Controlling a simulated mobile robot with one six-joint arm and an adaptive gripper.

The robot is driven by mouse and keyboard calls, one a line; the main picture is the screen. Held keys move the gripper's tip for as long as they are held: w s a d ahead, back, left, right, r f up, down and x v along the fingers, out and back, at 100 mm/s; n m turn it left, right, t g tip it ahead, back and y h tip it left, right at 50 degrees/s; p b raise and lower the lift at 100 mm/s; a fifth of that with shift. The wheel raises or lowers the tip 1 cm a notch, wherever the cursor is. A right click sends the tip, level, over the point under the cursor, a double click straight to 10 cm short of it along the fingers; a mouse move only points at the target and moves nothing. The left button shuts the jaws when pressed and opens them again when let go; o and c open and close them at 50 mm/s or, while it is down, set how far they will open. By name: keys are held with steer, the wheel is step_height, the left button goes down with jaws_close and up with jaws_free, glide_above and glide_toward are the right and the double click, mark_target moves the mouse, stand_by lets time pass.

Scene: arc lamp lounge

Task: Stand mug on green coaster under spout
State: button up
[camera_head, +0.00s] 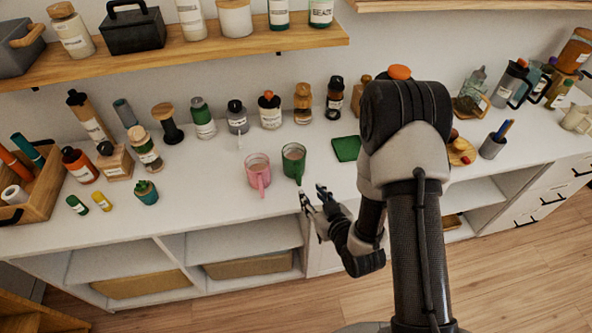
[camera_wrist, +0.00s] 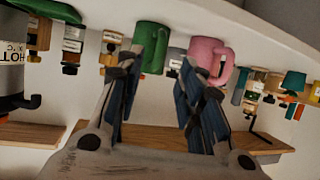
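A green mug (camera_head: 293,160) and a pink mug (camera_head: 257,172) stand upright side by side on the white counter. The green mug (camera_wrist: 152,47) and pink mug (camera_wrist: 208,58) also show in the wrist view. A flat green coaster (camera_head: 346,148) lies bare to the right of the mugs; a green edge at the wrist view's top left looks like it. My gripper (camera_head: 314,196) is open and empty, in front of the green mug near the counter's front edge. A pale container with "HOT" lettering (camera_wrist: 12,62) and a dark spout-like part (camera_wrist: 24,102) shows only in the wrist view.
Several bottles and jars line the back, including a dark-lidded jar (camera_head: 335,97). A small potted succulent (camera_head: 146,192) stands left of the mugs. My arm hides the counter right of the coaster. A grey cup with pens (camera_head: 494,143) stands farther right.

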mark_target(301, 184)
steer(key=b+x, duration=0.1)
steer(key=x, duration=0.4)
steer(key=shift+w+a+f, duration=0.15)
steer(key=shift+w+f, duration=0.1)
steer(key=shift+w, duration=0.05)
steer(key=b+x, duration=0.1)
steer(key=x, duration=0.1)
steer(key=b+x, duration=0.1)
steer(key=x, duration=0.2)
steer(key=shift+s+f, duration=0.15)
steer(key=shift+f, duration=0.1)
jaws_close()
steer(key=shift+r, duration=0.1)
